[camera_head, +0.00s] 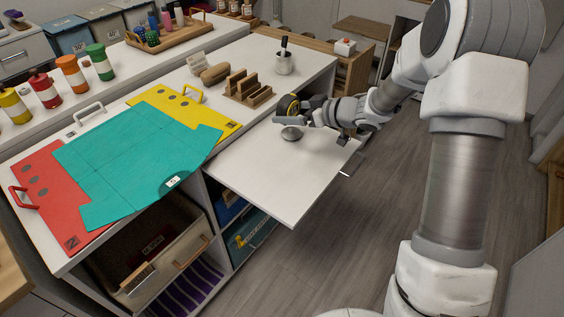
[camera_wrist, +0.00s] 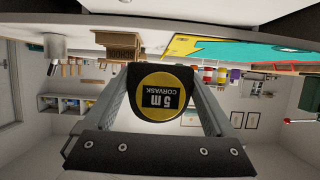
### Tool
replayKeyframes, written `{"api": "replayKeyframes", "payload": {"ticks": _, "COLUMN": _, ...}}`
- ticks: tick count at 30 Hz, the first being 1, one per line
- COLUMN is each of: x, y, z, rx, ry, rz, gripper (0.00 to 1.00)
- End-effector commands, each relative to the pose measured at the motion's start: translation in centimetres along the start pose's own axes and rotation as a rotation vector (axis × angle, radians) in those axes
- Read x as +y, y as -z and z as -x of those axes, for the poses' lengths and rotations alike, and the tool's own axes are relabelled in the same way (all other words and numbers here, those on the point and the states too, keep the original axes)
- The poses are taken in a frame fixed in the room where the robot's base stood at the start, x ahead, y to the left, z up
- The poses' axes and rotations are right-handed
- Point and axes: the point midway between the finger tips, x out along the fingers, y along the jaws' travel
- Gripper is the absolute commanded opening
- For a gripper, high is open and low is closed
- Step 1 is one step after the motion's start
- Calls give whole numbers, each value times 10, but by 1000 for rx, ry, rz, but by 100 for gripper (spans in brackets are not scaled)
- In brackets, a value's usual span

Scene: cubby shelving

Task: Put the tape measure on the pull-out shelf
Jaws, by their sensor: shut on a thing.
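The tape measure (camera_wrist: 163,92) is black with a yellow round face reading "5 m" and fills the middle of the wrist view. My gripper (camera_head: 293,112) is shut on it, with one finger on each side. In the head view the tape measure (camera_head: 287,104) shows small at the end of my gripper, over the far part of the pull-out shelf. The pull-out shelf (camera_head: 270,178) is a white board drawn out from the cabinet. I cannot tell whether the tape measure touches it.
The counter above holds a teal sheet (camera_head: 130,160), a yellow board (camera_head: 205,115), a wooden rack (camera_head: 245,88) and a grey cup (camera_head: 284,64). The shelf's front part is bare.

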Motion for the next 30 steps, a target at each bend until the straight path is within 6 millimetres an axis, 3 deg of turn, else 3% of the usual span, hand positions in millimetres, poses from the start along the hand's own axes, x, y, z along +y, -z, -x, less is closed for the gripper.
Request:
{"api": "replayKeyframes", "payload": {"ticks": 9, "x": -66, "y": -51, "z": 4, "rx": 0, "ry": 2, "rz": -1, "gripper": 15}}
{"api": "replayKeyframes", "payload": {"ticks": 15, "x": -93, "y": -69, "z": 7, "rx": 0, "ry": -1, "rz": 1, "gripper": 15}}
{"api": "replayKeyframes", "payload": {"ticks": 20, "x": -98, "y": -76, "z": 7, "rx": 1, "ry": -1, "rz": 1, "gripper": 15}}
{"api": "replayKeyframes", "payload": {"ticks": 27, "x": -97, "y": -108, "z": -7, "rx": -1, "ry": -1, "rz": -1, "gripper": 15}}
{"api": "replayKeyframes", "payload": {"ticks": 30, "x": -97, "y": -109, "z": -8, "rx": 1, "ry": -2, "rz": 2, "gripper": 15}}
